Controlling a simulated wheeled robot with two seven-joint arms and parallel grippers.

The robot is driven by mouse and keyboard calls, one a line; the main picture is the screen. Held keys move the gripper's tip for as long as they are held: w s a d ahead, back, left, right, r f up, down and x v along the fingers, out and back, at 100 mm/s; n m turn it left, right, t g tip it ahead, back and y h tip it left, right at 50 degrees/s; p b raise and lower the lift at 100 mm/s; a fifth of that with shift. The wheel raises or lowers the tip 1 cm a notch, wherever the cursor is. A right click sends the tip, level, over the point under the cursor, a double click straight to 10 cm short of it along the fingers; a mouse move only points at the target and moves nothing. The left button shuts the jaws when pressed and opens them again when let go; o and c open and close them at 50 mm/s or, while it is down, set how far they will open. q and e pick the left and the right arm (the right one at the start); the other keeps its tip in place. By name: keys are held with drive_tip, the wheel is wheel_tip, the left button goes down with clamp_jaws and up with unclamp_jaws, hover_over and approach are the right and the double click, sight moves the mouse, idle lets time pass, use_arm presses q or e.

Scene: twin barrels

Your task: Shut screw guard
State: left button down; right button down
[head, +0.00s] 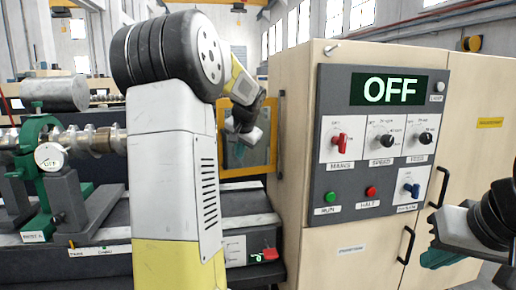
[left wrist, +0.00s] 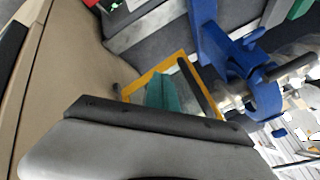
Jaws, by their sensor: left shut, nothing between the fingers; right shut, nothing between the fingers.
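The screw guard (head: 260,180) looks like a yellow-framed panel beside the control cabinet, partly hidden behind my left arm in the head view. A dark upright bar (head: 281,120) stands at its right side. My left gripper (head: 237,152) is shut and empty in front of the panel; I cannot tell whether it touches it. In the left wrist view, the guard's yellow frame (left wrist: 140,84) shows behind my teal fingertips (left wrist: 163,93), with a dark bar (left wrist: 198,85) close by. My right gripper (head: 441,257) is shut and empty before the cabinet at the right.
The control cabinet (head: 335,240) has an OFF display (head: 388,89), knobs and buttons. Door handles (head: 406,245) stick out near my right gripper. At the left are a green stand (head: 38,150) and a metal screw shaft (head: 95,139). A blue bracket (left wrist: 222,50) shows in the left wrist view.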

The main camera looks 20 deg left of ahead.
sight(226, 155)
use_arm(q)
drive_tip(key=w+a+f, duration=0.3)
drive_tip(key=a+f, duration=0.1)
drive_tip(key=a, duration=0.1)
drive_tip(key=shift+w+a+f, duration=0.2)
drive_tip(key=shift+w+a, duration=0.15)
drive_tip(key=shift+a, duration=0.05)
drive_tip(key=shift+w+a, duration=0.45)
drive_tip(key=shift+a, duration=0.2)
drive_tip(key=shift+w+a, duration=0.45)
drive_tip(key=shift+a, duration=0.15)
drive_tip(key=shift+w+a, duration=0.2)
drive_tip(key=shift+a, duration=0.15)
drive_tip(key=shift+r, duration=0.1)
drive_tip(key=shift+a, duration=0.1)
drive_tip(key=shift+r, duration=0.1)
